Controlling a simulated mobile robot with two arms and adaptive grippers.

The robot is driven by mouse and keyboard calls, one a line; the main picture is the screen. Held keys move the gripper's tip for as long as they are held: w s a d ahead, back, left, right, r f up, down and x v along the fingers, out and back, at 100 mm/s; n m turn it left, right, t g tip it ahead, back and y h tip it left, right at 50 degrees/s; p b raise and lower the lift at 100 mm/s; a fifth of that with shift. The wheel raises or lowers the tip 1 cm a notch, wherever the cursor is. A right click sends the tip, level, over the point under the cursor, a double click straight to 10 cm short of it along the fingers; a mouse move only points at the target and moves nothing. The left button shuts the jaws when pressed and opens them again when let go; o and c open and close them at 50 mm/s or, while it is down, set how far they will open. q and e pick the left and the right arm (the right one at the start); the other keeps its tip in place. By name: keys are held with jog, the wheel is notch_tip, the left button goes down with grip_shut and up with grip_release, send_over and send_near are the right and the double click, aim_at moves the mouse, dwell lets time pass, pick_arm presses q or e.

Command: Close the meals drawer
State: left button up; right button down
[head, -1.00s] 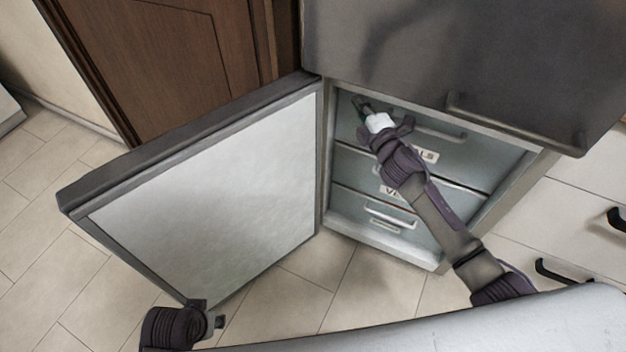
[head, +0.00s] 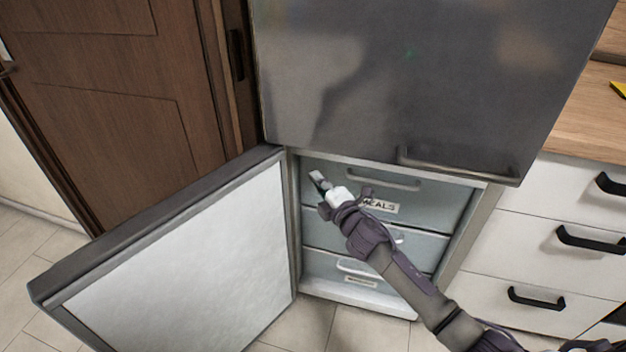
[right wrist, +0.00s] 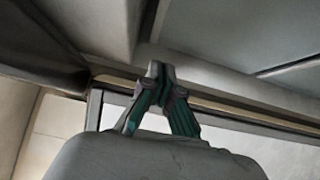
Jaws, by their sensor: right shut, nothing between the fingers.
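The meals drawer (head: 425,198) is the top one of the freezer drawers, with a "MEALS" label and a pale bar handle (head: 372,179). Its front looks roughly in line with the drawer fronts below; a small gap cannot be ruled out. My right gripper (head: 318,181) is shut and empty at the left end of the drawer front, to the left of the handle. Whether it touches the front is unclear. In the right wrist view its fingertips (right wrist: 158,70) meet near a pale frame edge. My left gripper is out of view.
The freezer door (head: 190,265) stands wide open to the left. The steel upper door (head: 400,80) is shut, its handle (head: 450,168) above the drawers. A middle drawer (head: 420,246) and bottom drawer (head: 385,285) sit below. White cabinets (head: 540,240) stand at right.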

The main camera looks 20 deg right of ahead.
jog(key=s+d, duration=0.2)
jog(key=s, duration=0.6)
jog(key=s+f+m+g+h, duration=0.4)
jog(key=s+f+m+g, duration=0.95)
jog(key=s+f, duration=1)
pick_arm(q)
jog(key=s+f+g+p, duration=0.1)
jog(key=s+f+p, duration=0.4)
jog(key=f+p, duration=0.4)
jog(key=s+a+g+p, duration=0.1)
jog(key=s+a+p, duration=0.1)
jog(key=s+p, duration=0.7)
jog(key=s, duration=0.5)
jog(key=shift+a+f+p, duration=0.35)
jog(key=shift+p, duration=0.05)
pick_arm(e)
jog(key=s+f+m+g, duration=0.1)
jog(key=s+f, duration=0.2)
jog(key=s, duration=0.5)
jog(key=s+f+m+g, duration=0.1)
jog(key=s+f, duration=0.3)
jog(key=s, duration=0.5)
jog(key=s+d+f+m+g, duration=0.1)
jog(key=s+f, duration=0.3)
jog(key=s, duration=0.5)
jog(key=shift+f+m+y, duration=0.2)
jog(key=shift+m+y, duration=0.1)
jog(key=shift+m, duration=0.45)
